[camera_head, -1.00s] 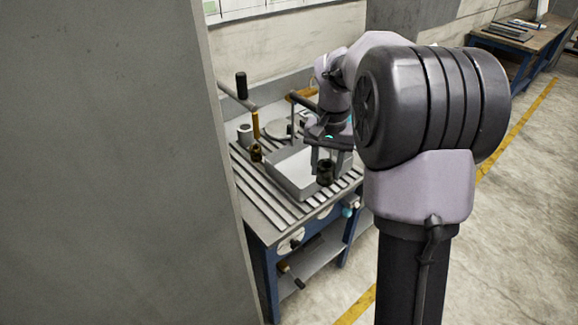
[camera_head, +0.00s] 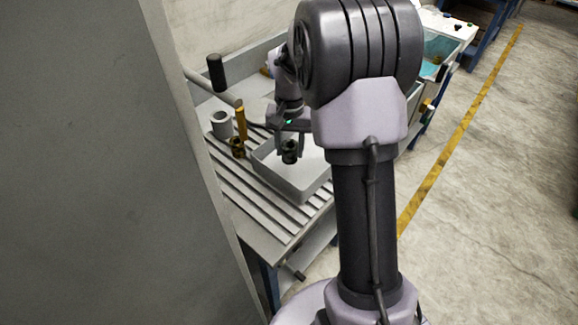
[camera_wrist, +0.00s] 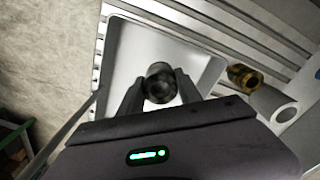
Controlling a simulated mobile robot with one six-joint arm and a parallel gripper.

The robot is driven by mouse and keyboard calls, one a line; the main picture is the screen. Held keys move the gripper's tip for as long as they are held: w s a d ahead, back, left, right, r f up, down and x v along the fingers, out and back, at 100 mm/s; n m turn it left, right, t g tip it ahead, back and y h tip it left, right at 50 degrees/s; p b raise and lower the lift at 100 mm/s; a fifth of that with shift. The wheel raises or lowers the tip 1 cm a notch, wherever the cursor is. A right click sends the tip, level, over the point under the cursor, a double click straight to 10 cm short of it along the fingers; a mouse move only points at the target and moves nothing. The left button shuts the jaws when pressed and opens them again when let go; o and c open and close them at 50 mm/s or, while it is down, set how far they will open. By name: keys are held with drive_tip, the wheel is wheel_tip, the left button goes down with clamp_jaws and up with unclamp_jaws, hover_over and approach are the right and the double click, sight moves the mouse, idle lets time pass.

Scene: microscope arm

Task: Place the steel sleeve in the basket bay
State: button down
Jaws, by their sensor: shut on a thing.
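My gripper (camera_head: 289,147) is shut on a dark, hollow, round piece, which I take as the steel sleeve (camera_head: 289,152). In the wrist view the sleeve (camera_wrist: 160,84) sits between the two fingers (camera_wrist: 158,92), its open end toward the camera. A pale, shallow, square tray (camera_head: 283,185) stands on the slatted bench below the gripper. The wrist view shows the sleeve over the tray floor (camera_wrist: 195,60). I cannot tell how high it is above the floor. No label shows which place is the basket bay.
Left of the tray stand a grey hollow cylinder (camera_head: 221,125) and a brass fitting (camera_head: 238,148), with a yellow-brown upright (camera_head: 241,122) and a black-handled lever (camera_head: 216,74) close by. A grey wall panel (camera_head: 90,160) fills the left. Bench slats (camera_head: 262,212) in front are clear.

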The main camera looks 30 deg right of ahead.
sight(290, 145)
wheel_tip(290, 145, down, 6)
drive_tip(key=shift+b, duration=0.8)
drive_tip(key=shift+f, duration=0.25)
drive_tip(key=c, duration=0.8)
unclamp_jaws()
drive_tip(key=shift+r, duration=0.1)
wheel_tip(290, 145, up, 12)
drive_tip(key=p, duration=0.4)
drive_tip(key=shift+r, duration=0.2)
